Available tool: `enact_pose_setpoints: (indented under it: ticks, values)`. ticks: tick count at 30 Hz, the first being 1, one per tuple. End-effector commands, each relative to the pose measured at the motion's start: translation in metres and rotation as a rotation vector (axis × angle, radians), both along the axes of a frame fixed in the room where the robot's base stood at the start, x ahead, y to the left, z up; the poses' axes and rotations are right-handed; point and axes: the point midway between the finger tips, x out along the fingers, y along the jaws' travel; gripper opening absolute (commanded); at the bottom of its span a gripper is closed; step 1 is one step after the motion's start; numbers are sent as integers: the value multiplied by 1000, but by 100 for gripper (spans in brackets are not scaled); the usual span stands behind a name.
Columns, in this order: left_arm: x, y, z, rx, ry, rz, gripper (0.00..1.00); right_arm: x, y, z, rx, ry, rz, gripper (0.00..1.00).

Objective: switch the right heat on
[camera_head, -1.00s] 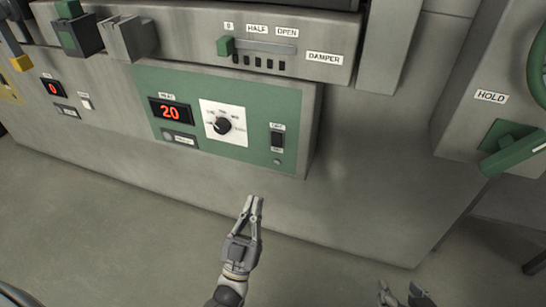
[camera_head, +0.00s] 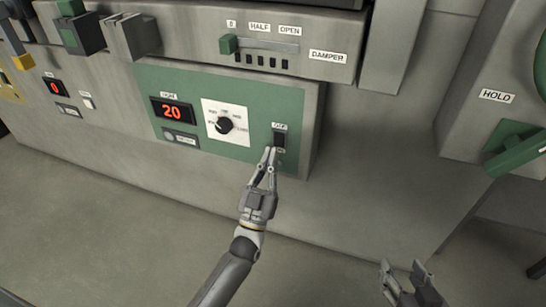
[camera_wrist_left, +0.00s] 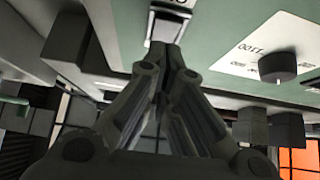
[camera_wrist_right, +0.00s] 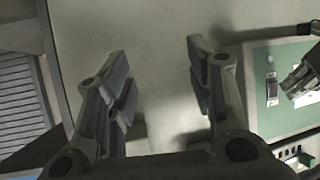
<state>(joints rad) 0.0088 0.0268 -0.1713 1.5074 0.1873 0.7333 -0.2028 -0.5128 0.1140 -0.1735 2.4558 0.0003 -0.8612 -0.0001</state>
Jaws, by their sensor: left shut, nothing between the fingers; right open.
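A dark rocker switch (camera_head: 279,138) sits at the right end of the green panel (camera_head: 228,86), with small labels above and below it. It also shows in the left wrist view (camera_wrist_left: 165,27) and, small, in the right wrist view (camera_wrist_right: 272,90). My left gripper (camera_head: 271,151) is shut and empty, its tips at the lower part of the switch. I cannot tell whether they touch it or which way the rocker is tipped. My right gripper (camera_head: 404,269) is open and empty, low at the right, away from the panel.
The panel holds a red display (camera_head: 172,111) reading 20 and a black knob (camera_head: 224,125) on a white dial. The damper slider (camera_head: 228,44) is above. A green handle (camera_head: 516,154) labelled HOLD juts out at the right. Floor before the cabinet is clear.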

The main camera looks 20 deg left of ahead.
Motion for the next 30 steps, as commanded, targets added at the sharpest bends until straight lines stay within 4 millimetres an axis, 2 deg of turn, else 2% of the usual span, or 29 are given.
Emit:
enact_pose_setpoints:
  ticks: [9, 23, 30]
  values:
    - [16, -1, -3, -1, 0, -1, 0, 14, 7, 22, 30, -132, 8, 49]
    - [18, -1, -3, 0, -1, 0, 0, 16, 7, 24, 34, -148, 9, 49]
    - [20, -1, -6, -1, -22, 1, 0, 28, 15, 55, 77, -326, 20, 49]
